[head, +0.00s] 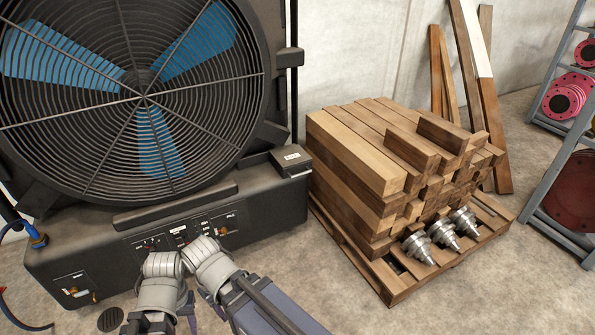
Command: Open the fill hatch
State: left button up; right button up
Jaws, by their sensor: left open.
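The large black fan unit (275,207) stands at the left. A small dark box-like cover with a pale label, which looks like the fill hatch (290,160), sits on the right end of its base. Its lid looks flat and closed. My left arm's grey joints show in front of the unit's lower panel, left of and below the hatch, apart from it. My left gripper (150,322) is at the bottom edge, open; its fingertips are not clear and it holds nothing that I can see. My right gripper is not in view.
A pallet (395,285) with stacked timber (350,150) stands just right of the unit. Several metal spindle-like parts (441,234) lie on its front. A control panel (185,233) is on the unit's front. A rack (555,150) stands far right.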

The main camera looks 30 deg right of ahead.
aim_at(292, 161)
jog(key=i+l+z, duration=0.75)
jog(key=i+l, duration=0.25)
jog(key=i+l+z, duration=0.25)
jog(key=i+z, duration=0.15)
jog(key=i, duration=0.2)
